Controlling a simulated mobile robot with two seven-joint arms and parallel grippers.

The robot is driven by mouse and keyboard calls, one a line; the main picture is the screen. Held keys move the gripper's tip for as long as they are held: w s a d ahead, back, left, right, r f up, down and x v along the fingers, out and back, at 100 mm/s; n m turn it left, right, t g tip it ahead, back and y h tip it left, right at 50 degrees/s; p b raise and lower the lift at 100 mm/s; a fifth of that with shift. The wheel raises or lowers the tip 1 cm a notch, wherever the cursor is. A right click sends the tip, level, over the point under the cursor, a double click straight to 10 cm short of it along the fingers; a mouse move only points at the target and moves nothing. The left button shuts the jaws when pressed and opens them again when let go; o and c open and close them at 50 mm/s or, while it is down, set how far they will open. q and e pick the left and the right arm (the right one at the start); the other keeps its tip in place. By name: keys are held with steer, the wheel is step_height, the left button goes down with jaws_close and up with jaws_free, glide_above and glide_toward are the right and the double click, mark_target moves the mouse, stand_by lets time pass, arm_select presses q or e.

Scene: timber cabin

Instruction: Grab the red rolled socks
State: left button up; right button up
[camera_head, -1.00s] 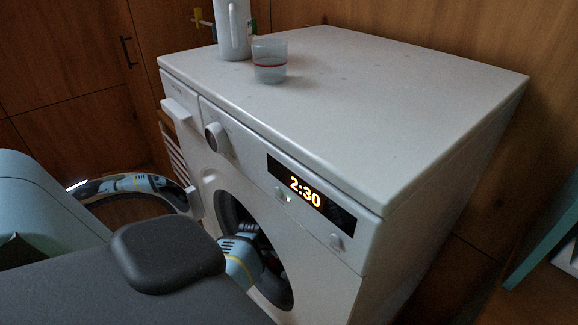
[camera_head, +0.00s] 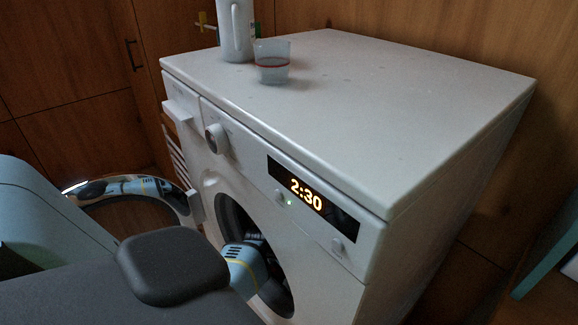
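The red rolled socks are not visible in the head view. A white washing machine (camera_head: 330,115) fills the middle, with its round door (camera_head: 185,205) swung open to the left. One of my arms reaches into the dark drum opening (camera_head: 232,215); its blue-grey wrist (camera_head: 246,268) shows at the opening. The gripper on that arm is hidden inside the drum, so its fingers and anything in them cannot be seen. My other gripper is not in view.
A clear measuring cup (camera_head: 272,68) with a red line and a white jug (camera_head: 236,30) stand at the machine top's back left. The rest of the top is clear. Wooden walls (camera_head: 400,30) stand behind. A teal edge (camera_head: 545,262) shows at right.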

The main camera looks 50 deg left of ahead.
arm_select(q)
steer(key=shift+f, duration=0.1)
steer(key=shift+c, duration=0.4)
arm_select(e)
steer(key=shift+s, duration=0.15)
arm_select(q)
steer(key=c, duration=0.7)
arm_select(e)
steer(key=shift+f, duration=0.1)
